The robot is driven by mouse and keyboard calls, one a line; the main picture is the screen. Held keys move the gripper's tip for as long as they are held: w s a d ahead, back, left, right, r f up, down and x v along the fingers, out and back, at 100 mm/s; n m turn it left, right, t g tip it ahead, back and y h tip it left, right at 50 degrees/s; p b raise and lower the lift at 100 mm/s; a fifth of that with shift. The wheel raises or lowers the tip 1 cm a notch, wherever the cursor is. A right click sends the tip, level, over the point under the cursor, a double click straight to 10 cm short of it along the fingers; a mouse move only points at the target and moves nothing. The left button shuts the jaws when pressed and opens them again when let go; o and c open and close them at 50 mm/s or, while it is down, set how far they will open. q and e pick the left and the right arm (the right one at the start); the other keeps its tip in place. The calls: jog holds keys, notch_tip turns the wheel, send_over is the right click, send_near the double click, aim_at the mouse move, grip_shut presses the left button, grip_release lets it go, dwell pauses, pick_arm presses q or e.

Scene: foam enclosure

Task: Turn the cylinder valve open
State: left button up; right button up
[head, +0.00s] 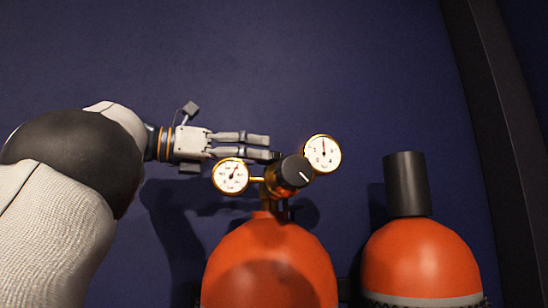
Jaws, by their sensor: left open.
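The cylinder valve (294,172) is a black round knob with a white mark, on a brass fitting at the top of an orange cylinder (268,258). Two white dial gauges flank it, the left gauge (231,176) lower and the right gauge (322,153) higher. My left gripper (270,148) comes in from the left, with its fingers pointing right. It is open, and its fingertips are just left of and slightly above the knob. The left gauge overlaps the lower part of the gripper. Whether the fingertips touch the knob I cannot tell. My right gripper is not in view.
A second orange cylinder (422,250) with a black cap (406,184) stands at the right. A dark blue wall (300,60) is behind everything. A dark vertical post (495,120) runs along the right side. The space above the valve looks clear.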

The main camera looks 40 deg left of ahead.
aim_at(271, 156)
pick_arm(q)
jog(key=x, duration=0.4)
jog(key=shift+w+d, duration=0.1)
jog(key=shift+w, duration=0.1)
jog(key=c, duration=1.2)
jog(key=n+t+y, duration=0.1)
jog(key=y, duration=0.1)
jog(key=shift+d+n+y, duration=0.1)
jog(key=shift+n+y, duration=0.2)
jog(key=shift+n, duration=0.1)
jog(key=shift+n+t+y, duration=0.4)
jog(key=shift+n+y, duration=0.3)
jog(key=shift+y, duration=0.4)
jog(key=o, duration=1.2)
